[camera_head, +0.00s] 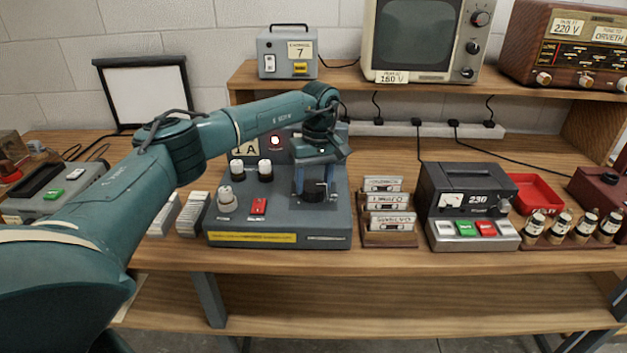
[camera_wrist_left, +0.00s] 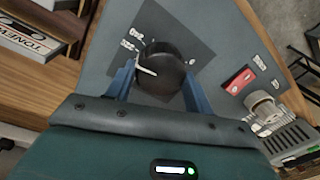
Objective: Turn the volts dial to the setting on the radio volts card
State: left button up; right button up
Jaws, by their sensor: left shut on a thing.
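The volts dial (camera_wrist_left: 165,72) is a round black knob with a white pointer line on a dark plate of the grey console (camera_head: 278,228). My left gripper (camera_head: 316,192) is shut on it from above, one finger on each side. In the left wrist view the pointer points left, a little below two small white labels (camera_wrist_left: 130,40) that I cannot read surely. Another label shows right of the knob. The radio volts card (camera_head: 567,26) reads 220 V and sits on the brown radio (camera_head: 563,48) on the shelf. My right gripper is not in view.
Left of the dial, the console bears a grey knob (camera_head: 226,199), a red switch (camera_head: 259,206) and two white-topped knobs. A cassette rack (camera_head: 389,238) stands close on the right, then a dark unit (camera_head: 468,190) showing 230. The television's card (camera_head: 393,77) reads 160 V.

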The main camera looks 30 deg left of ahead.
aim_at(318, 183)
pick_arm(q)
jog(key=shift+r+m, duration=0.1)
jog(key=shift+m, duration=0.5)
jog(key=o, duration=1)
jog(key=shift+c, duration=0.2)
notch_tip(318, 183, up, 13)
jog(key=b, duration=0.1)
jog(key=shift+w+d, duration=0.3)
jog(key=shift+w, duration=0.05)
